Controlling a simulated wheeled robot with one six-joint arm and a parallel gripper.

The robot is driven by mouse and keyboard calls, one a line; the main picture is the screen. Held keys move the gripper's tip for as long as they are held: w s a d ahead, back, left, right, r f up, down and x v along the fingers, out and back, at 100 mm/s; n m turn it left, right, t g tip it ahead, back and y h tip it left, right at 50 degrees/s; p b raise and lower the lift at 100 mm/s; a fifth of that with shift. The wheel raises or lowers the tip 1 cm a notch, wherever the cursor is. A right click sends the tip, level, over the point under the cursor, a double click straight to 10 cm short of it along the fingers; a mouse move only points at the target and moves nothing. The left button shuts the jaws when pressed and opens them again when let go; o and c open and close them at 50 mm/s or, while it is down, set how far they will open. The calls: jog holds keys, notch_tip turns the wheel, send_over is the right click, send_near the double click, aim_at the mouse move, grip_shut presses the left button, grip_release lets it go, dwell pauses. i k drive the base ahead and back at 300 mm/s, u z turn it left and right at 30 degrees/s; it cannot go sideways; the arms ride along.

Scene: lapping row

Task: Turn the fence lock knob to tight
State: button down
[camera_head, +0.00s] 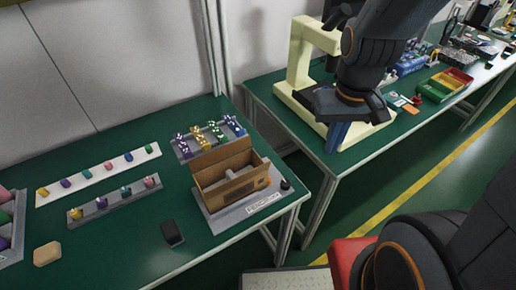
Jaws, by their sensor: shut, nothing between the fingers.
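A small black knob (286,184) stands at the right end of a grey plate (243,212) near the right end of the left green bench. I take it to be the fence lock knob. Its setting is too small to read. An open brown box (232,187) with a pale piece inside sits on the same plate, left of the knob. A label lies on the plate's front edge. My gripper (337,138) hangs from my dark arm at upper right, blue fingers pointing down, shut and empty. It appears to the right of the knob and apart from it.
A cream microscope-like stand (303,62) is behind my gripper on the right bench. Racks of coloured pieces (98,174), a black block (172,233) and a tan block (47,253) lie on the left bench. A gap separates the benches.

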aim_at(285, 184)
jog(key=k, duration=1)
jog(key=z, duration=1.5)
jog(key=i, duration=1.25)
jog(key=u, duration=2.95)
